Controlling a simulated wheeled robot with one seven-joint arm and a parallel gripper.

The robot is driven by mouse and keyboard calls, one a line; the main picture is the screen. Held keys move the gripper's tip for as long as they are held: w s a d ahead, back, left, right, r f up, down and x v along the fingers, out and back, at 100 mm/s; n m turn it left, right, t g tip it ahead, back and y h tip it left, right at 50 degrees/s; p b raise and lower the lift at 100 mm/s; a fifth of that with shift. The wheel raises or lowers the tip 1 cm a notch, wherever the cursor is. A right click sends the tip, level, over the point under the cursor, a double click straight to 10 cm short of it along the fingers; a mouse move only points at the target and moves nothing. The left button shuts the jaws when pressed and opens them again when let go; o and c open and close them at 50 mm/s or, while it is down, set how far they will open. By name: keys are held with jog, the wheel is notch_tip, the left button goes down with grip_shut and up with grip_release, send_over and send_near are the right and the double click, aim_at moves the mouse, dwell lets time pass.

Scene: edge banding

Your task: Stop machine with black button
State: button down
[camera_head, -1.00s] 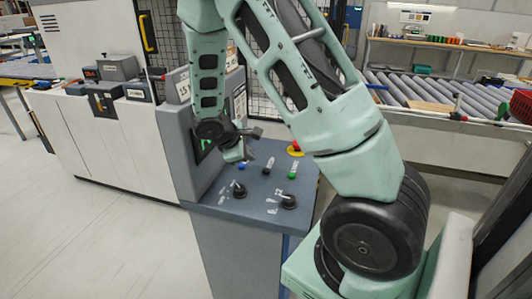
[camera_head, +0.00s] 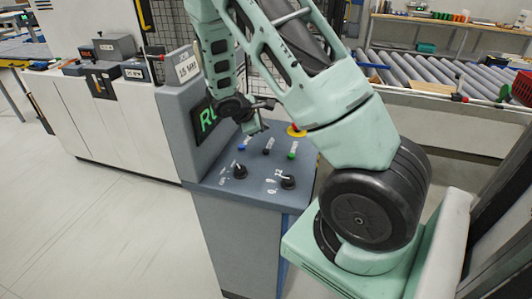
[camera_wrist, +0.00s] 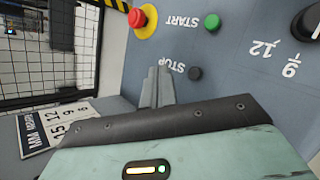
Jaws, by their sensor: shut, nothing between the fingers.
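The black button (camera_head: 267,151) is a small round cap on the grey-blue control panel (camera_head: 216,180), between a blue button (camera_head: 241,147) and a green button (camera_head: 291,155). In the wrist view the black button (camera_wrist: 195,73) sits beside the word STOP, right of my gripper's fingertips (camera_wrist: 158,75). The green button (camera_wrist: 212,22), marked START, is farther up. In the head view my gripper (camera_head: 258,127) hangs over the back of the panel, behind the black button. It is shut and empty. I see no contact with the button; the exact height is unclear.
A red emergency knob on a yellow ring (camera_wrist: 138,17) is near the fingers. Two black rotary knobs (camera_head: 240,171) (camera_head: 288,182) stand at the panel's front. A roller conveyor (camera_head: 440,88) is behind.

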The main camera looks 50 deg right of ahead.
jog(key=b, duration=0.5)
send_over(263, 152)
notch_tip(263, 152, down, 6)
jog(key=shift+s+f, duration=0.1)
jog(key=shift+f, duration=0.55)
dwell(1.2)
jog(key=shift+f+b, duration=0.3)
jog(key=shift+b, duration=0.5)
jog(key=shift+f+b, duration=0.5)
jog(key=shift+b, duration=0.05)
jog(key=shift+r, duration=0.1)
dwell(0.5)
jog(key=shift+r+p, duration=0.6)
jog(key=shift+r, duration=0.25)
